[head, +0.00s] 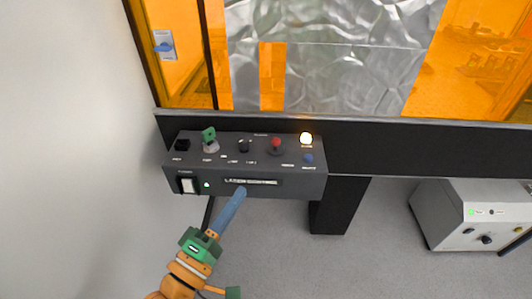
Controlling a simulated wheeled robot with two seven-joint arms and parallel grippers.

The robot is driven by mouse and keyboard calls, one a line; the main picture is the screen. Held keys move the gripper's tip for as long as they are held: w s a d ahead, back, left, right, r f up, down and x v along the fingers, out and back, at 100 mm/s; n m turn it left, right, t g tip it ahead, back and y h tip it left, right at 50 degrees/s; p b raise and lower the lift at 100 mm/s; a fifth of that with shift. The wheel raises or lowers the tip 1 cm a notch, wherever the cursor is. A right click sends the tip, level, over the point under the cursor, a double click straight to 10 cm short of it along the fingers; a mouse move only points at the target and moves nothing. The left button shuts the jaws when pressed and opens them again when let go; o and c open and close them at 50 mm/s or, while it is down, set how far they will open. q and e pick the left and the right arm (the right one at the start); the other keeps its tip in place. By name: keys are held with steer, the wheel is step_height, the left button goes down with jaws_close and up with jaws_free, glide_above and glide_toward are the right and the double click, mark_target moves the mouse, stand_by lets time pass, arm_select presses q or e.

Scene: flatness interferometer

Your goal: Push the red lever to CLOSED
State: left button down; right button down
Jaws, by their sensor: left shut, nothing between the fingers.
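The red lever (276,143) shows as a small red knob on a dark stem on the top face of the dark grey control box (304,185), right of its middle. The lettering beside it is too small to read, so I cannot tell its marked position. My left gripper (240,192) comes up from the lower left, its blue-grey fingers together and empty. The fingertips are in front of the box's front face, near the label strip, below and left of the red lever. They look apart from the lever; I cannot tell whether they touch the box. My right gripper is not in view.
Orange panels (482,60) rise behind the box. A grey unit (470,215) stands at right on open floor.

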mark_target(274, 145)
arm_select(q)
steer(key=p+x, duration=0.1)
steer(key=x, duration=1.1)
steer(key=shift+w+d, duration=0.15)
